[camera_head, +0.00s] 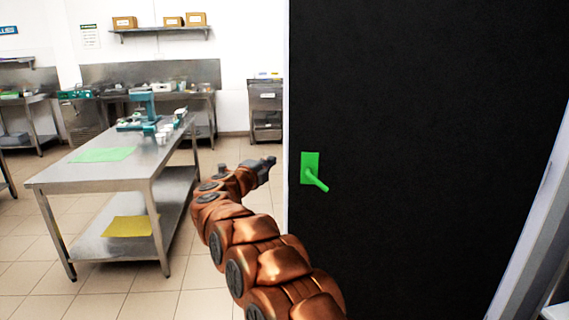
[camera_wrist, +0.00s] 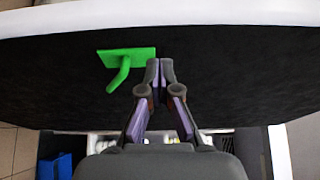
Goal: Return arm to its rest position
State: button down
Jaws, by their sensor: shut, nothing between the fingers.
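My arm, copper-coloured and segmented, reaches up from the bottom of the head view. My gripper (camera_head: 268,161) is at its end, left of the black door's green handle (camera_head: 316,178), and looks apart from it. In the wrist view my gripper (camera_wrist: 159,66) is shut with its fingertips together and nothing between them. The green handle (camera_wrist: 124,66) with its plate shows just left of the fingertips there. The black door (camera_head: 430,120) fills the right half of the head view.
A steel table (camera_head: 60,171) with a green mat (camera_head: 103,154) on top and a yellow mat (camera_head: 130,226) on its lower shelf stands at left. Steel counters and a wall shelf with boxes (camera_head: 125,23) are behind. Tiled floor between the table and my arm is clear.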

jog(key=s+a+r+n+t+y, duration=0.2)
jog(key=s+a+r+n+y, duration=0.15)
jog(key=r+n+y, duration=0.55)
jog(key=s+n+g+y+p, duration=0.2)
jog(key=s+n+g+y, duration=0.25)
jog(key=s+n, duration=0.25)
jog(key=s+d+f+n+g+h+p, duration=0.1)
jog(key=s+d+f+g, duration=0.4)
jog(key=s+d, duration=0.5)
jog(key=s+d+f+n+g+h+p, duration=0.1)
jog(key=s+d+f+n+g+h, duration=0.2)
jog(key=s+d+f, duration=0.6)
jog(key=s+d+f+n+g+h, duration=0.2)
jog(key=s+d+f+g, duration=0.5)
jog(key=s, duration=2.6)
jog(key=d+n, duration=0.1)
jog(key=d, duration=0.3)
jog(key=shift+s+d+f+g+p, duration=0.2)
jog(key=shift+d+f+g+p, duration=0.1)
jog(key=shift+f+g+p, duration=0.1)
jog(key=shift+a, duration=0.1)
